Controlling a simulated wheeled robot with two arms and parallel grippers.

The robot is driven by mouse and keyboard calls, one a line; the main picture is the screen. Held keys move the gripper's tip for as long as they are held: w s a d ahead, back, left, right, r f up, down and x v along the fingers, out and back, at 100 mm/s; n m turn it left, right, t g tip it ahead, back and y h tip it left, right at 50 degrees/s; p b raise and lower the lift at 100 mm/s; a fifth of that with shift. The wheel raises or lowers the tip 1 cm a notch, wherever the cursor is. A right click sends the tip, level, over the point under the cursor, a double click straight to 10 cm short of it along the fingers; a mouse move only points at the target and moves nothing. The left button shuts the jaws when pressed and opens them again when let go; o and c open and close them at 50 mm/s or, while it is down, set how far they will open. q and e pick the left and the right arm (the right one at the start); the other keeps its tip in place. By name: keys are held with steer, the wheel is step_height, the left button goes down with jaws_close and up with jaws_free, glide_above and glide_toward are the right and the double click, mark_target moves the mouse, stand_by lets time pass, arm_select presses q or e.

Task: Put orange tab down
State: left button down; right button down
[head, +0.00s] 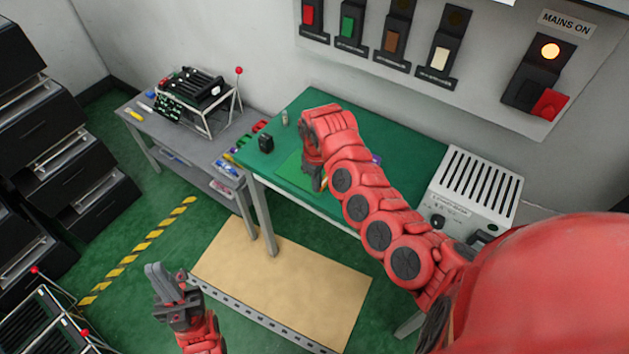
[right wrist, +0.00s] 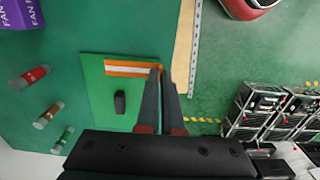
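A brownish-orange tab (head: 391,41) sits on a black switch on the wall panel, third in a row after a red tab (head: 308,14) and a green tab (head: 347,27), with a cream tab (head: 440,57) to its right. My right gripper (head: 317,180) is low over the green table in the head view, well away from the panel. In the right wrist view its fingers (right wrist: 160,74) lie close together with nothing visible between them.
A green board (right wrist: 95,85) with an orange-and-white strip (right wrist: 132,69) and a black knob (right wrist: 120,103) lies under the right fingers. A grey metal box (head: 474,187) is right of the table. The mains switch's red tab (head: 549,104) sits below a lit lamp (head: 550,51).

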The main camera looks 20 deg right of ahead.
steer(key=shift+w+d+r, duration=0.1)
steer(key=shift+w+d, duration=0.05)
steer(key=shift+w, duration=0.3)
steer(key=shift+w+d+r, duration=0.1)
steer(key=shift+w+d, duration=0.05)
steer(key=shift+w, duration=0.25)
steer(key=shift+w+a+f, duration=0.1)
steer(key=shift+w+f, duration=0.1)
steer(key=shift+f, duration=0.1)
steer(key=shift+w, duration=0.8)
steer(key=shift+w+p, duration=0.25)
steer(key=shift+p, duration=0.05)
step_height(320, 180, down, 3)
steer(key=shift+r+p, duration=0.15)
steer(key=shift+p, duration=0.2)
steer(key=shift+f, duration=0.3)
